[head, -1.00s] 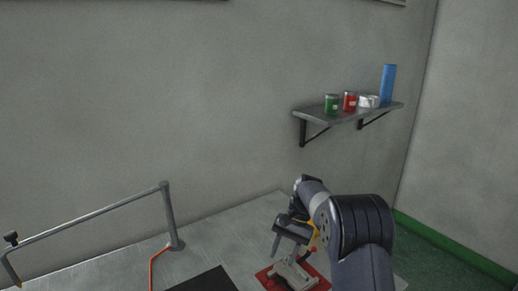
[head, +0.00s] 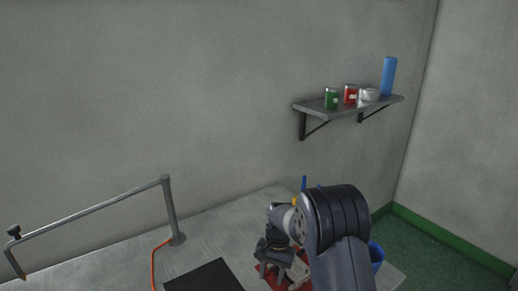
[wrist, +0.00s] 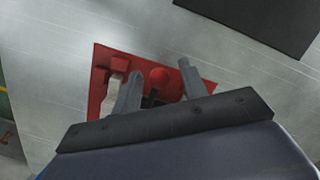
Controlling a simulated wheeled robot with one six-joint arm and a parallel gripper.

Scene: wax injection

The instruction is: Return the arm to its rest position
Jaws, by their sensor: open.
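My gripper (head: 270,268) is in the lower middle of the head view, over the workbench (head: 225,246). In the wrist view my gripper (wrist: 160,85) has its two fingers apart, with nothing held between them. Beyond the fingers lies a red plate (wrist: 100,80) with a red round knob (wrist: 160,76) and a pale metal part on it. The red plate also shows in the head view (head: 264,283), partly hidden behind my gripper and arm.
A dark mat (head: 203,275) lies on the bench. A grey post (head: 171,212) with a long arm and an orange cable stands to the left. A wall shelf (head: 345,106) holds cans and a blue cylinder. A blue container (head: 376,256) shows behind my arm.

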